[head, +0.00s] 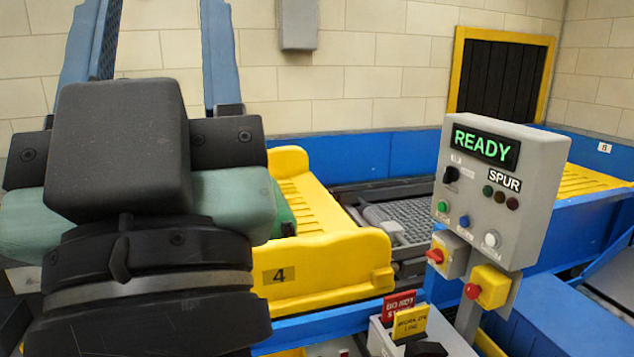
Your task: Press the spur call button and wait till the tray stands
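My gripper (153,30) is at the upper left, its two blue fingers wide apart with nothing visible between them; the tips run out at the top edge. The grey control box (537,190) stands at the right, apart from my gripper. Its display (484,149) reads READY in green. Below a SPUR label are dim lamps (500,197). It carries a green button (443,206), a blue button (465,221) and a white button (491,240); their labels are too small to read. A yellow tray (340,262) marked 4 sits on the line, partly hidden behind my gripper.
A red knob (434,256) and a red mushroom button on a yellow box (491,287) sit below the panel. Red and yellow sign cards (410,322) stand in front. Blue conveyor rails (408,153) and a grey mesh bed (418,215) lie behind.

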